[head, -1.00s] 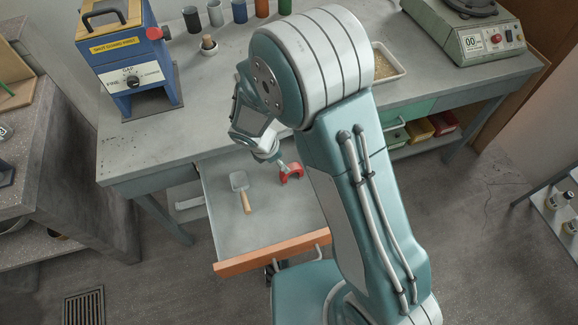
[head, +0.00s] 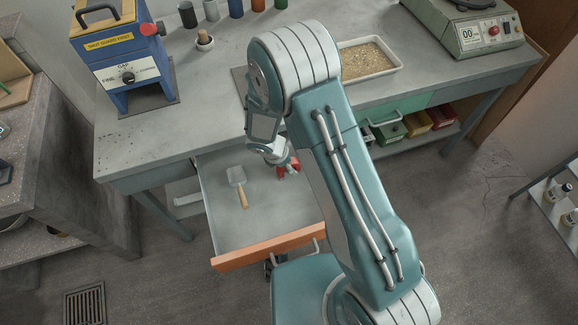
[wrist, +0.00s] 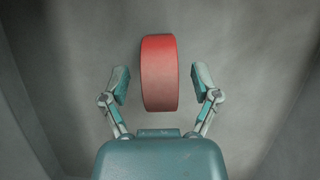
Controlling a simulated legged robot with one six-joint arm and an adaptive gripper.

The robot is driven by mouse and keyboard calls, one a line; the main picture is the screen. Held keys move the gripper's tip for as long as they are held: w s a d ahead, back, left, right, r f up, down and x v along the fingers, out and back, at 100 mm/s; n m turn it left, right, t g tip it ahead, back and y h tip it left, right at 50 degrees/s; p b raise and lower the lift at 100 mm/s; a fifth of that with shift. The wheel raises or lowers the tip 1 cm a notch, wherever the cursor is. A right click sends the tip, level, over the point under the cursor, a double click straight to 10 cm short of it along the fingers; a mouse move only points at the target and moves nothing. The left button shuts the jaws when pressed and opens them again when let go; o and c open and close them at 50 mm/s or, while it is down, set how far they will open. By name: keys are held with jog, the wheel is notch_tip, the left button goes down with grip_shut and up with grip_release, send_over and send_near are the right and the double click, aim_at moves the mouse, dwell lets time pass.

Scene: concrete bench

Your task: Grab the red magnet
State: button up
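The red magnet (head: 283,170) lies in the open drawer (head: 225,228), toward its back right, and is partly hidden by my arm in the head view. In the wrist view the magnet (wrist: 159,72) looks like a thick red band standing out against the grey drawer floor. My gripper (wrist: 160,84) is open, with one finger to the left of the magnet and one to the right. A gap shows on both sides, so neither finger touches it. In the head view my gripper (head: 285,165) is low over the drawer at the magnet.
A small scoop (head: 239,185) with a wooden handle lies in the drawer left of the magnet. The drawer's orange front (head: 265,248) and side walls bound the space. The bench top (head: 150,150) overhangs the back. A blue machine (head: 125,60) and a tray of grains (head: 368,60) stand on it.

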jog(key=shift+a, duration=0.2)
grip_shut()
